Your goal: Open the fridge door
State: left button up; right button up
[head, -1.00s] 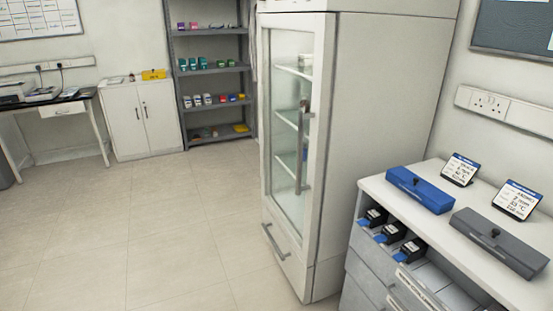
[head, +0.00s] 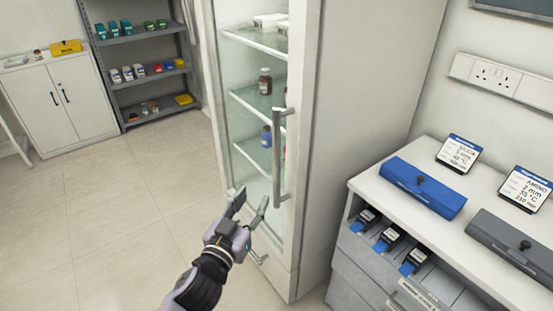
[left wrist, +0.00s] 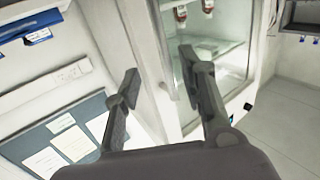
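The fridge (head: 345,130) stands in the middle of the head view, and its glass door (head: 250,170) appears shut. The door's vertical bar handle (head: 279,155) is on the door's right side. My left gripper (head: 248,203) is open and empty in front of the door, below and left of the handle's lower end, apart from it as far as I can tell. In the left wrist view, my open fingers (left wrist: 155,75) show with the fridge's glass and shelves (left wrist: 215,50) beyond them. My right gripper is in no view.
A counter with drawers (head: 365,185) stands right of the fridge, bearing a blue box (head: 422,187), a grey box (head: 515,245) and two small signs. A shelf rack (head: 150,95) and white cabinet (head: 60,105) stand at the back left. The floor (head: 110,220) on the left is clear.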

aim_at(275, 163)
pick_arm(q)
jog(key=p+x, duration=0.1)
jog(key=x, duration=1.6)
jog(key=shift+s, duration=0.1)
jog(key=shift+c, duration=0.5)
grip_shut()
